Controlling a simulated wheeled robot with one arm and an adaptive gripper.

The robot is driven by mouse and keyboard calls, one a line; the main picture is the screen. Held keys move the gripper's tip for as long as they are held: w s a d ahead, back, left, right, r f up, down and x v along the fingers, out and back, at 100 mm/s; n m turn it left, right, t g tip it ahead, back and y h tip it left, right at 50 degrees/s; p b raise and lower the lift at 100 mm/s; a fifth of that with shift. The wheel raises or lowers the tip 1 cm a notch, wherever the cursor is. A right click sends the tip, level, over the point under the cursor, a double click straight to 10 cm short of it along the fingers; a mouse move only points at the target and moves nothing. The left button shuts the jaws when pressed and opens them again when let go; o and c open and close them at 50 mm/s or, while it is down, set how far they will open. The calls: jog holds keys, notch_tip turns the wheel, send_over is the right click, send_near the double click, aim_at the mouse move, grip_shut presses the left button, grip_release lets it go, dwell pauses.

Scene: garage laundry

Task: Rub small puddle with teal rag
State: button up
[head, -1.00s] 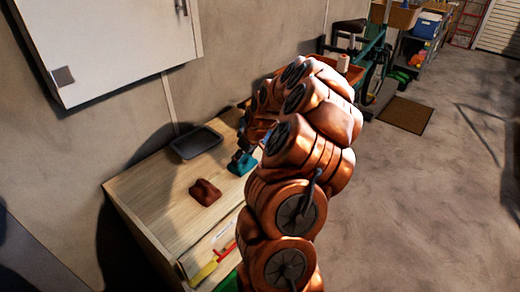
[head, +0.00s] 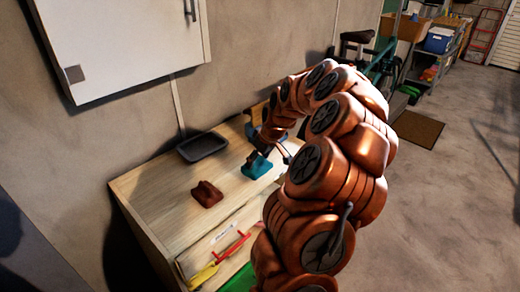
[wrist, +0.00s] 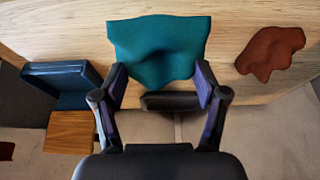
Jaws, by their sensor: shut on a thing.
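The teal rag (head: 257,168) is bunched on the wooden worktop, right of the brown rag. In the wrist view the teal rag (wrist: 160,45) spans the space between the fingertips of my gripper (wrist: 161,72). My gripper (head: 263,148) reaches down over the rag from behind in the head view and is shut on it. The rag's lower edge looks close to or on the wood; I cannot tell exactly. I cannot make out the small puddle in either view.
A brown rag (head: 207,194) lies left of the teal rag. A dark tray (head: 203,147) sits at the back of the worktop (head: 150,190). A white wall cabinet (head: 125,45) hangs above.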

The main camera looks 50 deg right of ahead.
jog(key=shift+r, duration=2.15)
